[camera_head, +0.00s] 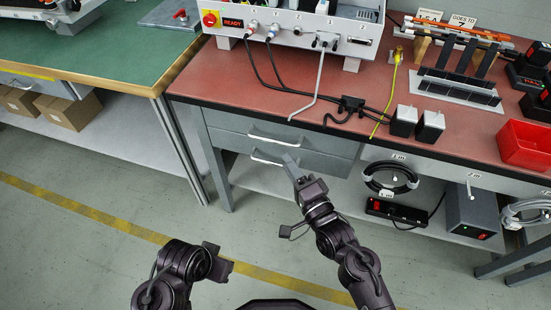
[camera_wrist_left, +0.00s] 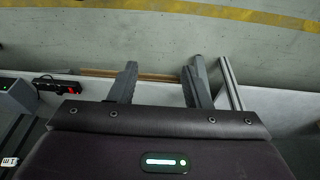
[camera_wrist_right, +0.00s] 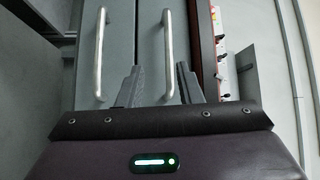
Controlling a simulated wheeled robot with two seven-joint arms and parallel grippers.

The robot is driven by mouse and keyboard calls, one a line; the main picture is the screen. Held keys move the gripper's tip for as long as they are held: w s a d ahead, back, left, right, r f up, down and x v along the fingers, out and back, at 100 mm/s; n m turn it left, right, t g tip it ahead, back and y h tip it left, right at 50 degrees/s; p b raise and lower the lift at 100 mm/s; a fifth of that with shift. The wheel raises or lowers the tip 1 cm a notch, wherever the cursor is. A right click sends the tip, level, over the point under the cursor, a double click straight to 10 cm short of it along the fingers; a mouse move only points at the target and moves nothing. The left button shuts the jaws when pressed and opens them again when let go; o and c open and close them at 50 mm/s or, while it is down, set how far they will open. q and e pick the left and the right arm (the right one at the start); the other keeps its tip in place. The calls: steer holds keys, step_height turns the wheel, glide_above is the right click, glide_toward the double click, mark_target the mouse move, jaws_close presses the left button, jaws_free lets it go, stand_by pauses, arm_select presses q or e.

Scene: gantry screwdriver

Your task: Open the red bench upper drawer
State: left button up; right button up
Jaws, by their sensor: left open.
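The red bench's upper drawer (camera_head: 232,134) has a grey front and a silver bar handle (camera_head: 273,140), and it looks shut. The lower drawer (camera_head: 236,151) sits directly below with a similar handle (camera_head: 266,159). My right gripper (camera_head: 291,162) is in front of the drawers. In the right wrist view its fingers (camera_wrist_right: 160,82) are apart, with the upper handle (camera_wrist_right: 168,50) lined up between them. The lower handle (camera_wrist_right: 99,50) is left of the fingers there. I cannot tell whether the fingers reach around the handle. My left gripper (camera_wrist_left: 163,80) is open and empty, low over the floor.
The red bench top (camera_head: 240,75) carries a control box (camera_head: 300,25), cables, two small black-and-white blocks and a red bin (camera_head: 525,145). A coiled cable (camera_head: 390,180) and a power strip (camera_head: 396,212) are right of the drawers. A green bench (camera_head: 100,55) stands left. Floor in front is clear.

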mark_target(275, 141)
steer(key=x, duration=0.5)
steer(key=r+b+x, duration=0.1)
steer(key=x, duration=0.2)
steer(key=shift+s+a, duration=0.1)
steer(key=shift+s, duration=0.05)
steer(key=shift+r, duration=0.1)
steer(key=shift+c, duration=0.4)
jaws_close()
